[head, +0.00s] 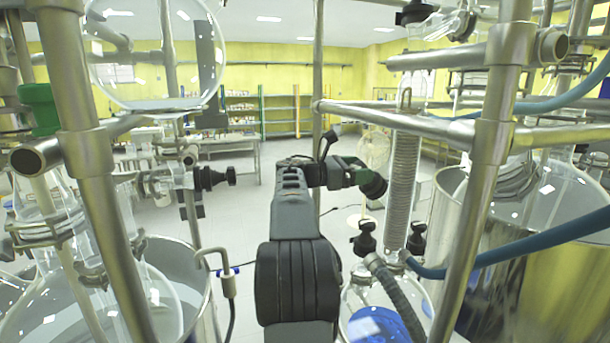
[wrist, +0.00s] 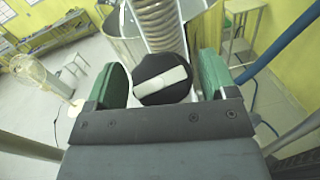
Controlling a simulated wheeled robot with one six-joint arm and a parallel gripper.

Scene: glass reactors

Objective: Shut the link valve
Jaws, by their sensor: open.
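A round black valve knob (wrist: 152,92) with a white bar (wrist: 163,78) across its face shows in the wrist view. The bar lies nearly level, its right end a little higher. My gripper (wrist: 160,88) is open, with one green finger on each side of the knob and narrow gaps that look clear of it. In the head view my gripper (head: 352,175) reaches right from the arm, and a black knob (head: 375,186) sits at its fingertips. It looks like the same knob. The valve body behind it is hidden, and no label is readable.
A coiled glass condenser (head: 403,180) stands just behind the knob. Two more black knobs (head: 366,240) (head: 417,240) sit lower, beside a blue hose (head: 500,252). Steel frame posts (head: 480,190) stand close on both sides. Another black knob (head: 207,178) is at left.

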